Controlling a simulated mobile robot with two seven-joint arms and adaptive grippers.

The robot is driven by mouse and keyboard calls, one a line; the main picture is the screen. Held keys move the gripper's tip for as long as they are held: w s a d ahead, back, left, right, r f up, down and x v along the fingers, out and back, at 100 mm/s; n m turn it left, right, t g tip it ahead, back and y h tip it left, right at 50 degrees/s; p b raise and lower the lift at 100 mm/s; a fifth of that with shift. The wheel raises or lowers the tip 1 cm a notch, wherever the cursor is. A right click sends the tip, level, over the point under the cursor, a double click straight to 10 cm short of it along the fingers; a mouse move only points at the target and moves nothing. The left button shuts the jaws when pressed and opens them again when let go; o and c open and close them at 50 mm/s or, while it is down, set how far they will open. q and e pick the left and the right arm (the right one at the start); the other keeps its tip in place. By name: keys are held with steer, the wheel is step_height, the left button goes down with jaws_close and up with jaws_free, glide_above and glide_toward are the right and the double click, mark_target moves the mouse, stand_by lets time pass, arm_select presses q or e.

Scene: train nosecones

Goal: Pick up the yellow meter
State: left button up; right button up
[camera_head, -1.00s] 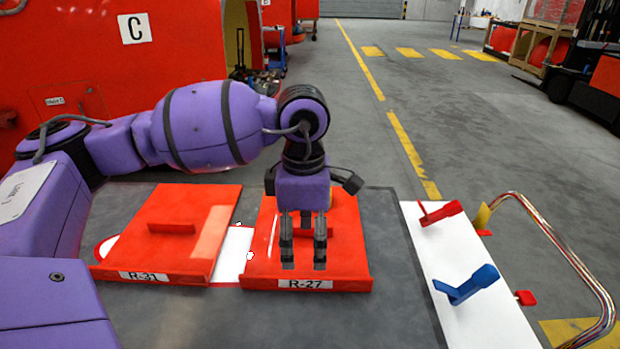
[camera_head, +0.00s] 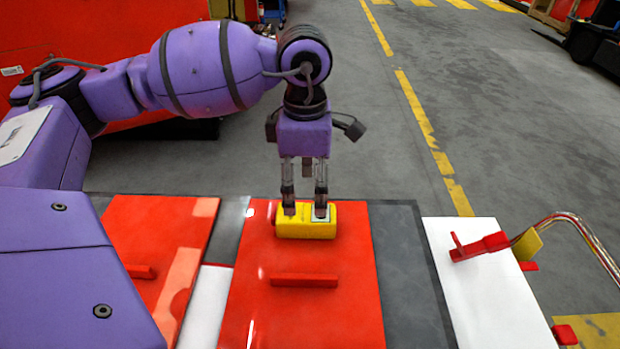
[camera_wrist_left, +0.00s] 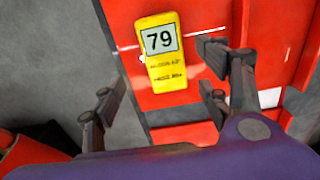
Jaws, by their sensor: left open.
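The yellow meter (camera_head: 307,232) lies on the far part of a red panel (camera_head: 318,312) in the head view. In the left wrist view the meter (camera_wrist_left: 160,66) shows its display reading 79, beyond and between the fingers. My left gripper (camera_head: 305,211) points down, and its fingertips overlap the meter's upper face in the head view. In the left wrist view the gripper (camera_wrist_left: 158,98) is open with nothing between its fingers. I cannot tell whether a fingertip touches the meter. My right gripper is not in view.
A second red panel (camera_head: 153,228) lies to the left, partly hidden by my arm. A raised red bar (camera_head: 304,281) sits on the panel in front of the meter. A white board (camera_head: 475,300) with a red clip (camera_head: 482,247) and cables (camera_head: 575,222) are to the right.

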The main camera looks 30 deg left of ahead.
mark_target(306, 212)
arm_select(q)
steer(key=f, duration=0.5)
steer(key=f+p, duration=0.1)
steer(key=f, duration=0.1)
steer(key=shift+s+d+f, duration=0.1)
steer(key=shift+s+f, duration=0.15)
steer(key=shift+s, duration=0.1)
steer(key=shift+w+r, duration=0.1)
steer(key=c, duration=1.7)
